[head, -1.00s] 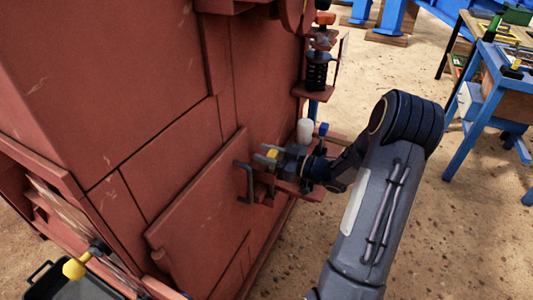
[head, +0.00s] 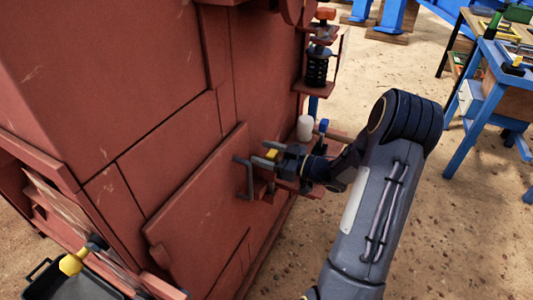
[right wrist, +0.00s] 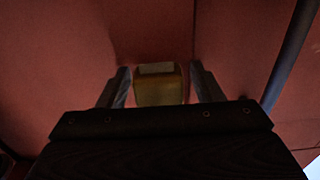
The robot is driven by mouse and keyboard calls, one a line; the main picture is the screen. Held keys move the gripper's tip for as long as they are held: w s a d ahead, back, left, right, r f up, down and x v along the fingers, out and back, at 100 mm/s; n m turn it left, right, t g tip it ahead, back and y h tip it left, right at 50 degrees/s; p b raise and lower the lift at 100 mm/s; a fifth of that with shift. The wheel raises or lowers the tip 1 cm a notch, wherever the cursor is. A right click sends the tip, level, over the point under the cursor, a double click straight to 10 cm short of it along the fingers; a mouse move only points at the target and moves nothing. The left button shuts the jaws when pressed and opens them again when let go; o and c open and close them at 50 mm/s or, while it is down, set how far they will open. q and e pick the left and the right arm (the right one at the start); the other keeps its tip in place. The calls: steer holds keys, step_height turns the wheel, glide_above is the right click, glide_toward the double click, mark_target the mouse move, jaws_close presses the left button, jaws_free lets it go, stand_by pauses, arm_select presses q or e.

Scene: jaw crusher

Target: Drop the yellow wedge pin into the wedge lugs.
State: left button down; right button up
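The yellow wedge pin (head: 271,154) is at the red crusher's side, by the edge of the hinged plate. In the right wrist view its blocky yellow end (right wrist: 160,86) sits between my right gripper's fingers. My right gripper (head: 266,153) is open around the pin, with a narrow gap at each side in the wrist view (right wrist: 163,88). The wedge lugs are largely hidden behind the gripper, so I cannot tell how deep the pin sits in them. My left gripper is not in view.
A bar handle (head: 244,178) stands out from the red plate (head: 200,205) beside the gripper. A white cylinder (head: 305,128) and a spring (head: 317,70) are just beyond. Blue workbenches (head: 490,100) stand right; the sandy floor between is clear.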

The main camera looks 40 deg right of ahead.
steer(key=v, duration=0.8)
steer(key=shift+p, duration=0.4)
stand_by(0.5)
